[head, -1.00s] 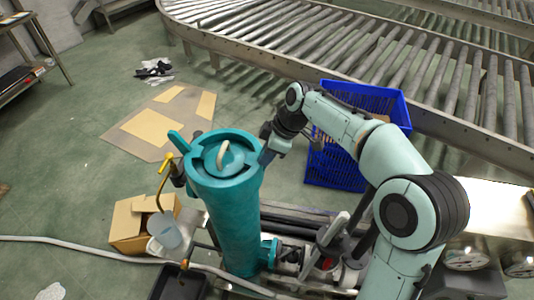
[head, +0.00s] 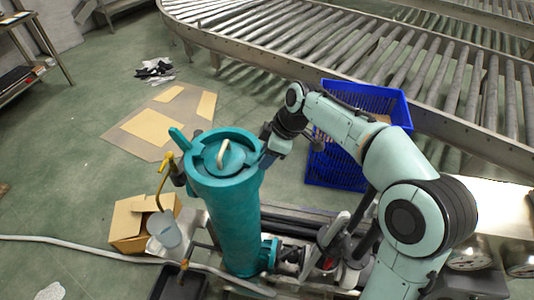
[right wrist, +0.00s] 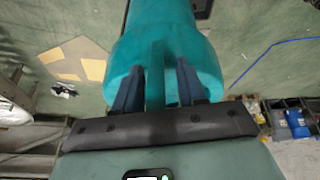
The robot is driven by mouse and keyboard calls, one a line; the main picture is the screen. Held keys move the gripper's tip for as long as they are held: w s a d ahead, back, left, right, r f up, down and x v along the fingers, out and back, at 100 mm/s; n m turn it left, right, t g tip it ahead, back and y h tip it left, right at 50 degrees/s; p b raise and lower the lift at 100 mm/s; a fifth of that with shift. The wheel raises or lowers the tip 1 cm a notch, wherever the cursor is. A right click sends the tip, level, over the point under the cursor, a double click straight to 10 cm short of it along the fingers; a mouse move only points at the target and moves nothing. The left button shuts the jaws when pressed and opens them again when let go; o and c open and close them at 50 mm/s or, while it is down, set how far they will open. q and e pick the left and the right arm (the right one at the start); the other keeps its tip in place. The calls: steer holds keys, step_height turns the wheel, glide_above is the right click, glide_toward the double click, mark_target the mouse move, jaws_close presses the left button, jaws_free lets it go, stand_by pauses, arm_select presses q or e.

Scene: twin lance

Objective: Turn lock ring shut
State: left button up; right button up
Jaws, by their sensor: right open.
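A tall teal cylinder (head: 232,215) stands upright in front of me. On its top sits the teal lock ring (head: 202,168), around a lid (head: 226,158) with a pale handle. One lug of the ring (head: 178,139) sticks out at the left. My right gripper (head: 268,156) is at the ring's right side. In the right wrist view, my right gripper's open fingers (right wrist: 158,88) stand on both sides of a teal lug (right wrist: 155,75), with narrow gaps visible. The lug is mostly hidden in the head view. My left gripper is not in view.
A blue crate (head: 335,168) stands behind my right arm, beside the roller conveyor (head: 420,75). A cardboard box (head: 128,220), a pale jug (head: 165,230) and a yellow-topped fitting (head: 163,162) are left of the cylinder. A hose (head: 75,247) crosses the floor.

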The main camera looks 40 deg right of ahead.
steer(key=p+v, duration=0.2)
steer(key=v, duration=1.1)
steer(key=shift+r, duration=0.15)
